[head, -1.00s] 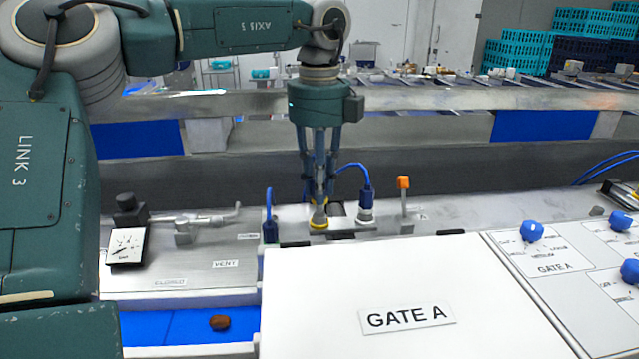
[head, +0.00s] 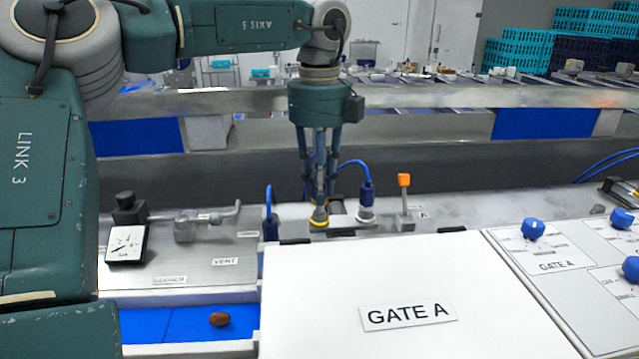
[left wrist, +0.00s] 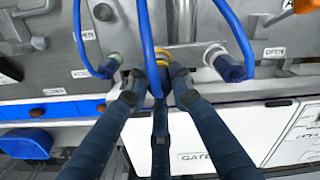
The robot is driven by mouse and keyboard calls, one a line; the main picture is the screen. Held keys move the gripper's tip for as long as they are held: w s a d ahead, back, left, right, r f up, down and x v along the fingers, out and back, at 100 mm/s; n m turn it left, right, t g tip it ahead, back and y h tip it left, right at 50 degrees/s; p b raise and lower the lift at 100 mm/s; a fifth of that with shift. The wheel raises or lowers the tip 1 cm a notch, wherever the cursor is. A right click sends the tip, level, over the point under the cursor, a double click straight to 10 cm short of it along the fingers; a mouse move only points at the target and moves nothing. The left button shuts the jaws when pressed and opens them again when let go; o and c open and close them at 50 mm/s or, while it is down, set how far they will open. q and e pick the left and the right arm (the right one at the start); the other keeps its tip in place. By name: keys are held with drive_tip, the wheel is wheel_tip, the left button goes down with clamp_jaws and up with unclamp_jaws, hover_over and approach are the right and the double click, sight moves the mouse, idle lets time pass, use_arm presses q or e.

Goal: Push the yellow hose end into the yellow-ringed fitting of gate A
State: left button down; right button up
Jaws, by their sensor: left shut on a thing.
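My left gripper (head: 319,205) points straight down behind the white GATE A cover (head: 330,285). Its fingers are shut around the hose end, whose grey metal part (head: 319,214) shows just below the fingertips. A yellow ring (head: 319,224) lies directly under it, at the fitting on the grey deck. In the left wrist view the fingers (left wrist: 157,84) close around the hose end, with yellow (left wrist: 161,58) showing between them and a blue hose (left wrist: 148,40) running over it. I cannot tell how deep the end sits in the fitting. My right gripper is not in view.
A blue hose with a connector (head: 366,194) stands close right of the gripper, and another blue connector (head: 270,228) to the left. An orange-tipped lever (head: 404,195) is further right. A gauge (head: 126,245) stands left. A brown date (head: 219,319) lies on the blue belt (head: 170,325).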

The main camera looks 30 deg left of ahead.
use_arm(q)
drive_tip(key=shift+f+b, duration=0.7)
drive_tip(key=shift+f, duration=0.3)
idle(0.4)
drive_tip(key=c, duration=2.3)
unclamp_jaws()
drive_tip(key=shift+o, duration=0.2)
drive_tip(key=o, duration=1.1)
drive_tip(key=shift+o, duration=0.2)
drive_tip(key=shift+r+p, duration=2.25)
drive_tip(key=shift+r, duration=0.55)
wheel_tip(320, 180, up, 4)
drive_tip(key=p, duration=0.4)
drive_tip(key=shift+r, duration=0.25)
